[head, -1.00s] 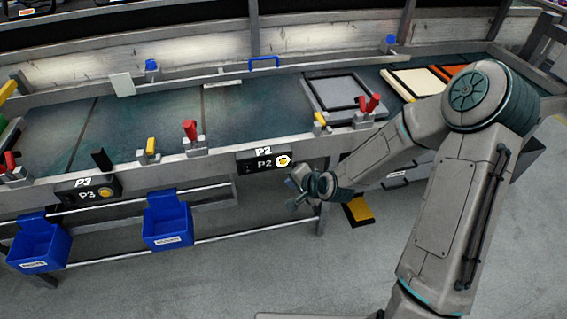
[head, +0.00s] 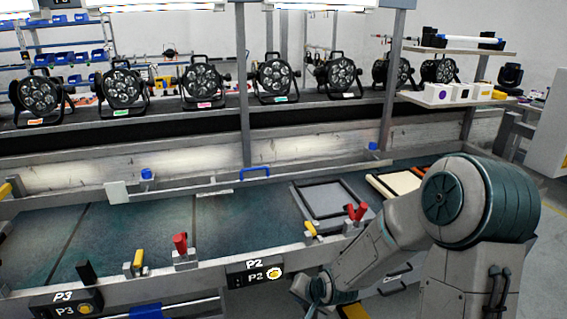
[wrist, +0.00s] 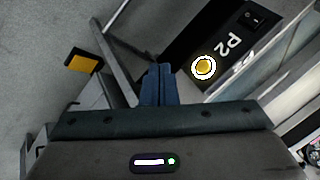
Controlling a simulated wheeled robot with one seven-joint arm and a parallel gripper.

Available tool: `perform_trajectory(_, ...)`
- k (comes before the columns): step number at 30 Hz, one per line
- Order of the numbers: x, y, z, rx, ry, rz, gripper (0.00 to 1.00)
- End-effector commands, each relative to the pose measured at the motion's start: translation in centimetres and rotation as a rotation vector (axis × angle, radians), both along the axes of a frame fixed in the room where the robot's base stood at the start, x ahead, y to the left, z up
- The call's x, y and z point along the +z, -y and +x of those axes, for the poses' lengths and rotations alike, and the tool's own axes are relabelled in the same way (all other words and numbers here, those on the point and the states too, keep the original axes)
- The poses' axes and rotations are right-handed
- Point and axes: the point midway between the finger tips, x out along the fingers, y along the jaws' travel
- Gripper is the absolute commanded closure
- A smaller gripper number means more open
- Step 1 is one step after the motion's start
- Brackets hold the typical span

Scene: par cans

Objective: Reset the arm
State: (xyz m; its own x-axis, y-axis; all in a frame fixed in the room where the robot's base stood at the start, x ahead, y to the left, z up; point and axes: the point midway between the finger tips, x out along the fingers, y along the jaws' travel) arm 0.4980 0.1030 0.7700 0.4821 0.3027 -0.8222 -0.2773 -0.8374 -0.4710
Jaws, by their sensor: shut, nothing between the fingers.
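My gripper shows in the wrist view, its two blue-grey fingers (wrist: 158,84) together with nothing between them. In the head view my gripper is at the lower middle, below the bench's front rail and mostly cut off or hidden by my own wrist. The P2 button box (head: 256,271) is on the front rail, just up and left of my wrist. Its yellow button with a lit white ring shows in the wrist view (wrist: 204,67), to the right of my fingers and apart from them.
The bench (head: 130,230) carries a grey square frame (head: 333,199), red clamps (head: 180,243) and a blue handle (head: 255,171). The P3 box (head: 66,303) is at lower left. Several par cans (head: 205,82) stand on the shelf behind. A yellow pedal (wrist: 84,61) is near the floor.

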Motion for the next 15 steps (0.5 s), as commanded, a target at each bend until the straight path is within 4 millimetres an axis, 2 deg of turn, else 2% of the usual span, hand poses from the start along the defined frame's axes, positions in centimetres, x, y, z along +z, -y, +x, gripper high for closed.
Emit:
perform_trajectory(1,1.8,0.8,-0.5,0.025,-0.001,-0.06,1.0)
perform_trajectory(8,7.9,4.7,-3.9,0.112,-0.053,-0.29,1.0)
perform_trajectory(15,15.0,7.7,-8.6,0.176,-0.111,-0.437,1.0)
